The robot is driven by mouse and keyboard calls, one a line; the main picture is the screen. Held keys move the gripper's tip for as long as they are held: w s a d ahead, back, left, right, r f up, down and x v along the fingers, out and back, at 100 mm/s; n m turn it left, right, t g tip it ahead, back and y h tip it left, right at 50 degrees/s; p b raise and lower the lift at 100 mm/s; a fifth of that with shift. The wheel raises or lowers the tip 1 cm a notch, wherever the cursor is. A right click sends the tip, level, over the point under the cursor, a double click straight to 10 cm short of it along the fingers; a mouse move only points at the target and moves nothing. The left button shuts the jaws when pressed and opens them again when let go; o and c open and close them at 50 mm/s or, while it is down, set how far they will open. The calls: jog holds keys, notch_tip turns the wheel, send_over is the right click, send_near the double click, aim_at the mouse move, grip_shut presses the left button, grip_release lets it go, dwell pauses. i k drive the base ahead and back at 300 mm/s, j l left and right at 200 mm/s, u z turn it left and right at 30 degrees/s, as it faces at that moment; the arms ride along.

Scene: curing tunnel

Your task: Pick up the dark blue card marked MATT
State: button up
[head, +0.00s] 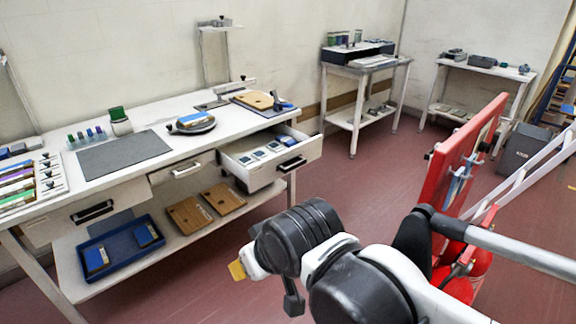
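No marking is legible at this size, so I cannot tell which card reads MATT. Several small cards (259,156) lie in the open drawer (247,184), some pale-faced and some dark blue towards the right. Two larger blue pieces with pale labels, one at the left (97,259) and one at the right (147,234), lie in a dark blue tray (118,262) on the lower shelf. My arm reaches in from the lower right, and its end, my gripper (240,268), is in front of the bench, apart from the drawer. Its fingers are not clear.
Floor between bench and back tables is clear.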

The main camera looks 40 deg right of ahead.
aim_at(259, 155)
jog(key=i+l+z, duration=0.1)
jog(key=z, duration=0.3)
jog(key=i+z, duration=0.4)
jog(key=k+j, duration=0.05)
